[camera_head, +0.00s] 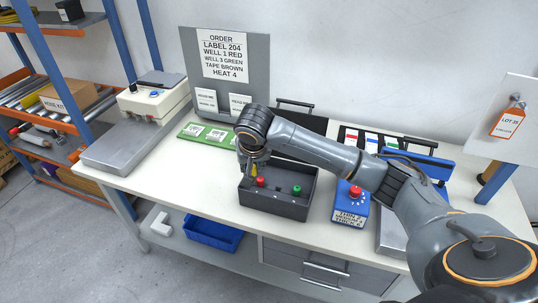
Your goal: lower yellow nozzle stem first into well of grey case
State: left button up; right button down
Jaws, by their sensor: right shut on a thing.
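The grey case (278,206) stands open near the front edge of the white bench. A red piece (261,182) and a green piece (297,190) sit in its wells. The yellow nozzle (254,170) shows as a small yellow patch under my right gripper (252,164), at the case's back left. My right gripper points down and is shut on the nozzle. The fingers and the nozzle's stem are too small to make out, so I cannot tell whether the stem is inside a well. My left gripper is not in view.
A green card holder (213,145) lies behind and left of the case. A blue box with a red button (351,207) stands to its right. A grey scale-like machine (122,144) is at the left. The bench's front left is clear.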

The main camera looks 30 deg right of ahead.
jog(key=w+d+f+m+p, duration=0.2)
jog(key=w+d+f, duration=0.15)
jog(key=d, duration=0.35)
pick_arm(q)
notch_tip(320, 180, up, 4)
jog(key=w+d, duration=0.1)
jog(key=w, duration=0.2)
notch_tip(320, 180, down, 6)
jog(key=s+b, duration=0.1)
jog(key=b, duration=0.4)
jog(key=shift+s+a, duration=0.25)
pick_arm(e)
jog(key=h, duration=0.1)
send_over(278, 187)
jog(key=s, duration=0.1)
jog(key=shift+m+g, duration=0.4)
jog(key=f, duration=0.9)
jog(key=shift+a+f, duration=0.35)
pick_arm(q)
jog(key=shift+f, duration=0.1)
pick_arm(e)
jog(key=shift+s, duration=0.1)
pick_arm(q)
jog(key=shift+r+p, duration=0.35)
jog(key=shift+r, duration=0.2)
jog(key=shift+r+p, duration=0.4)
pick_arm(e)
jog(key=shift+f, duration=1.6)
jog(key=c, duration=1.1)
grip_release()
